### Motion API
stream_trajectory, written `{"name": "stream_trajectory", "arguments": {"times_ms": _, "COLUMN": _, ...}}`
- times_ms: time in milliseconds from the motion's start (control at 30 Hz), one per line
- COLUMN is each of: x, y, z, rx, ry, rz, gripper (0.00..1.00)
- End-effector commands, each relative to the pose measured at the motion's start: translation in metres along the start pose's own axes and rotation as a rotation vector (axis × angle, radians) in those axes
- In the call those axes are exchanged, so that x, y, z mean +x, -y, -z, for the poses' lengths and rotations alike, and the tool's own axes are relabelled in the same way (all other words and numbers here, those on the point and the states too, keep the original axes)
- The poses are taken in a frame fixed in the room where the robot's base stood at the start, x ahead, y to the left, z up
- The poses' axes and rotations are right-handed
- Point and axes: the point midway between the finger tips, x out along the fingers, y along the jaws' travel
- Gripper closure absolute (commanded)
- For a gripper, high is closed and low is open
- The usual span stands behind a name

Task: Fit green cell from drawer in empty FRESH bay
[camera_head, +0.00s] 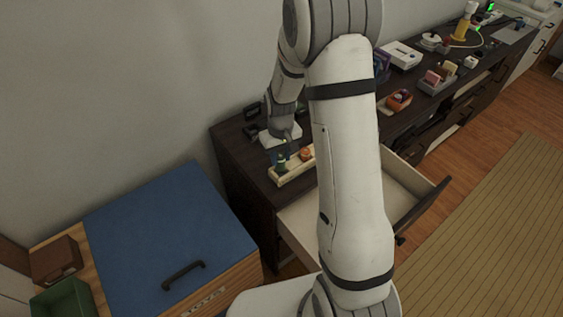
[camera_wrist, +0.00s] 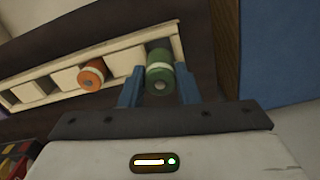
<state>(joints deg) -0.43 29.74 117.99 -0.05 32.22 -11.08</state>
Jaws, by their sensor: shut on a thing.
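The green cell (camera_wrist: 159,72), with a pale band, is between the blue fingers of my gripper (camera_wrist: 160,92), which is shut on it. It stands at the end of a cream tray with bays (camera_wrist: 110,52). I cannot tell whether it is fully seated in that end bay or just above it. The cell also shows in the head view (camera_head: 280,164), at the left end of the tray (camera_head: 291,178). An orange cell (camera_wrist: 92,76) stands in another bay. No FRESH label is readable. The open drawer (camera_head: 405,205) is partly hidden by my arm.
The dark cabinet top (camera_head: 235,150) carries the tray and small dark items behind my gripper. A red-orange item (camera_head: 398,100) and a box with coloured pieces (camera_head: 438,78) stand farther right. A blue-topped chest (camera_head: 160,235) is at the left. The drawer juts out over the floor.

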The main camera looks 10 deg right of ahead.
Motion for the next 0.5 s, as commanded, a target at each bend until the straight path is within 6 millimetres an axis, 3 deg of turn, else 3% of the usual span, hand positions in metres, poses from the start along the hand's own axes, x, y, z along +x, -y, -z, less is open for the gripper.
{"name": "stream_trajectory", "arguments": {"times_ms": 233, "x": 0.032, "y": -0.001, "z": -0.001, "rx": 0.002, "ry": 0.003, "rz": 0.001, "gripper": 1.00}}
{"name": "stream_trajectory", "arguments": {"times_ms": 433, "x": 0.034, "y": -0.001, "z": 0.000, "rx": 0.002, "ry": -0.001, "rz": 0.000, "gripper": 1.00}}
{"name": "stream_trajectory", "arguments": {"times_ms": 467, "x": 0.035, "y": -0.001, "z": 0.000, "rx": 0.002, "ry": -0.001, "rz": 0.000, "gripper": 0.70}}
{"name": "stream_trajectory", "arguments": {"times_ms": 500, "x": 0.034, "y": -0.001, "z": 0.000, "rx": 0.002, "ry": -0.001, "rz": 0.000, "gripper": 0.67}}
